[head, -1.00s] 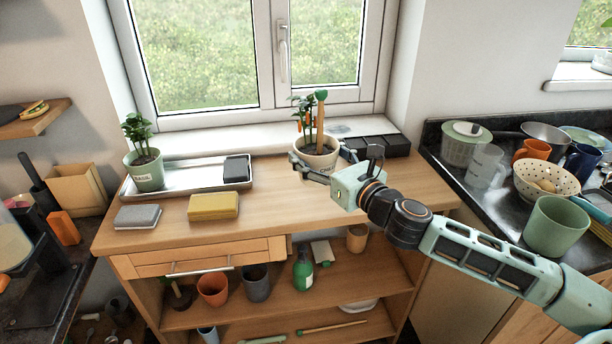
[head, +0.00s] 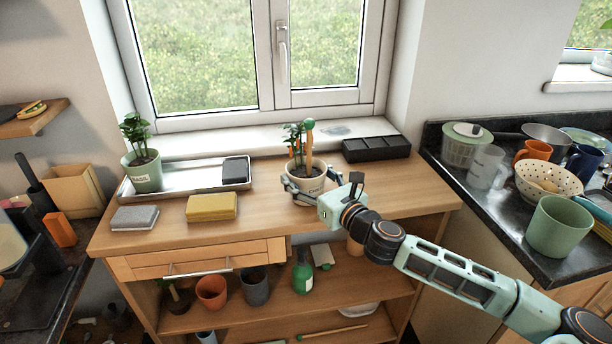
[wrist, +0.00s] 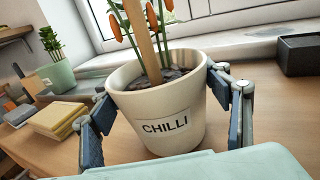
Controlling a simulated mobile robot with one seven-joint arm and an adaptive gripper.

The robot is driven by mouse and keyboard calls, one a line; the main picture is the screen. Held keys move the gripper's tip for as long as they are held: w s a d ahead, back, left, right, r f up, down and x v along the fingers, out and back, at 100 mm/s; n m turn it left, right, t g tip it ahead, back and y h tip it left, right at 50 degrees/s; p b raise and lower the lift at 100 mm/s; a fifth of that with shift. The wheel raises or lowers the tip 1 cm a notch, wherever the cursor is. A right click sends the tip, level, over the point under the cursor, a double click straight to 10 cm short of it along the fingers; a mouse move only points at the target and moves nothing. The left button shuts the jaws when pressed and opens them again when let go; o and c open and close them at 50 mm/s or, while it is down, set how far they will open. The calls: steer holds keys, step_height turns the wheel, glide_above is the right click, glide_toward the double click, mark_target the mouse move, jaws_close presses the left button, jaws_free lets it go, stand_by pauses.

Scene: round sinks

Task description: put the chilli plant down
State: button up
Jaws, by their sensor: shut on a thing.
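The chilli plant is in a cream pot (head: 304,180) with green leaves, orange chillies and a wooden stake. The pot stands upright over the wooden worktop (head: 270,215). My gripper (head: 309,191) is shut on the pot, with a finger on each side. In the wrist view the pot (wrist: 158,112) faces me with its "CHILLI" label, between the blue finger pads of my gripper (wrist: 163,112). The pot's base is low over the wood, and I cannot tell whether it touches.
A metal tray (head: 205,181) holds a basil pot (head: 146,171) and a dark block. A yellow sponge (head: 212,206) and a grey one (head: 135,217) lie in front. A black tray (head: 376,149) stands at back right. Bare wood surrounds the chilli pot.

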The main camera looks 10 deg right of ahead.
steer(key=o, duration=1.5)
steer(key=shift+f, duration=0.1)
steer(key=shift+o, duration=0.2)
steer(key=shift+r, duration=0.2)
steer(key=shift+s+d+f, duration=0.1)
steer(key=shift+s+d, duration=0.1)
steer(key=shift+s, duration=0.05)
steer(key=v, duration=1.1)
steer(key=shift+s, duration=0.2)
steer(key=shift+a, duration=0.1)
